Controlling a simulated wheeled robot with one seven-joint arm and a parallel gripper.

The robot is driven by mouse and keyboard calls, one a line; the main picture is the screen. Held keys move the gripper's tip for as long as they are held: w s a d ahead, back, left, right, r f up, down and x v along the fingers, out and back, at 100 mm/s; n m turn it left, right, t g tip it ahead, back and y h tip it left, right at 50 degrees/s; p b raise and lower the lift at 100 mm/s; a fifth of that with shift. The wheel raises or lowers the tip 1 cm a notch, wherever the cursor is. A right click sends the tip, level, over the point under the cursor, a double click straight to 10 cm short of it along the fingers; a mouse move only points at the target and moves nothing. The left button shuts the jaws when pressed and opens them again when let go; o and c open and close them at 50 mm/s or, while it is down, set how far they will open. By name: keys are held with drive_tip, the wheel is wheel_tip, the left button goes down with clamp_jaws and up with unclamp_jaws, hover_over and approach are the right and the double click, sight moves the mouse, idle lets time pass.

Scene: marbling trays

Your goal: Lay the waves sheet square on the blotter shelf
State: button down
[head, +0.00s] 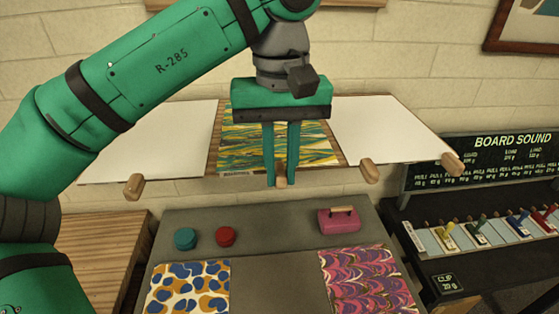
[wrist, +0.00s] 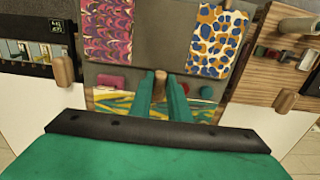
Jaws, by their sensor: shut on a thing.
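The waves sheet (head: 308,149), streaked in yellow, green and blue, is at the wooden blotter shelf (head: 214,135), between two white panels. My gripper (head: 281,182) is in front of it, pointing down, its fingers closed on a small wooden piece (head: 281,183) at the sheet's near edge. The fingers and palm hide part of the sheet. In the wrist view the wooden piece (wrist: 160,80) sits between the fingertips, with the sheet (wrist: 118,103) behind them. I cannot tell whether the sheet lies flat on the shelf or is held just above it.
White panels flank the sheet at left (head: 155,140) and right (head: 385,130). Wooden pegs (head: 133,187) stick out in front. Below, a grey bench holds a spotted sheet (head: 188,288), a purple patterned sheet (head: 368,280), two round pots and a pink block (head: 338,220).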

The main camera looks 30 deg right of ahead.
idle(0.3)
drive_tip(key=c, duration=1.6)
unclamp_jaws()
drive_tip(key=shift+o, duration=0.7)
drive_tip(key=o, duration=0.4)
drive_tip(key=shift+w, duration=0.1)
drive_tip(key=shift+c, duration=0.2)
drive_tip(key=shift+r, duration=3.45)
